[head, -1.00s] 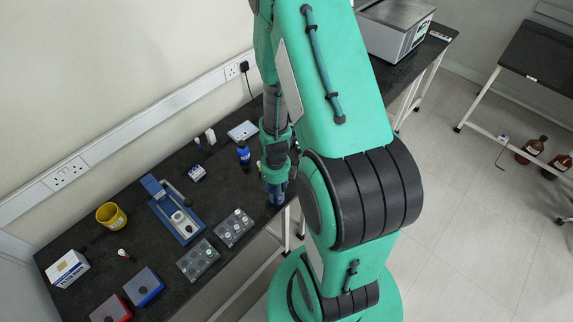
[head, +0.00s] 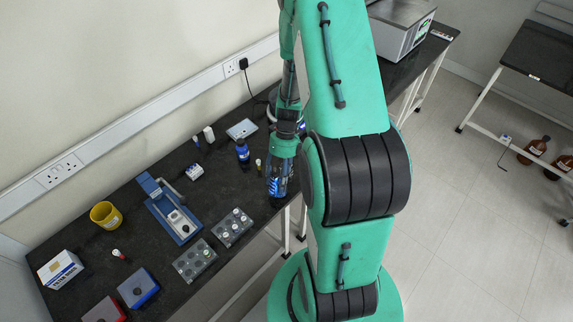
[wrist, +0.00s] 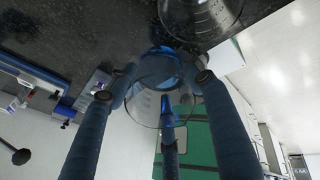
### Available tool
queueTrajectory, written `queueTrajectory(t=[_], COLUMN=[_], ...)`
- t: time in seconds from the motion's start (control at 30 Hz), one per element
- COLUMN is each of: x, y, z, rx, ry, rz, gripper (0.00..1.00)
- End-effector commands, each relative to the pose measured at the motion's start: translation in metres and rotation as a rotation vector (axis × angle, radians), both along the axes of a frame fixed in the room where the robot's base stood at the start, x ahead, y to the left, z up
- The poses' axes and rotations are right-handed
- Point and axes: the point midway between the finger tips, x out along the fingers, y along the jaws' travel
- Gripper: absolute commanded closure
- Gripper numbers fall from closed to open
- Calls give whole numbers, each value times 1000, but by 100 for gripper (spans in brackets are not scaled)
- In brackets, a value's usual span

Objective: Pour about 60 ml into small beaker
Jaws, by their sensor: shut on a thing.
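My gripper (wrist: 160,92) is shut on a clear glass vessel (wrist: 147,104) in the wrist view, its dark blue fingers around the glass. Blue shows inside the vessel, seemingly liquid; its level cannot be read. A second clear glass vessel (wrist: 205,12) with graduation marks is at the top of the wrist view, just beyond the held one. I cannot tell if it is the small beaker or whether the two touch. In the head view my gripper (head: 279,185) is over the bench's front edge, and my arm hides much of what is around it.
A blue bottle (head: 242,153) stands left of my gripper on the black bench (head: 150,240). Two well trays (head: 195,262), a blue device (head: 172,212), a yellow cup (head: 105,214) and several boxes lie farther left. A balance (head: 402,28) stands at the back right.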

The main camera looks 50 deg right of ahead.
Motion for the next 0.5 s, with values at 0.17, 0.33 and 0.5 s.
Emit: queueTrajectory(t=[0.17, 0.33, 0.5], x=[4, 8, 9], y=[-9, -17, -20], z=[10, 23, 28], rx=[91, 180, 270], ry=[43, 83, 126], rz=[-1, 0, -1], gripper=[81, 81, 81])
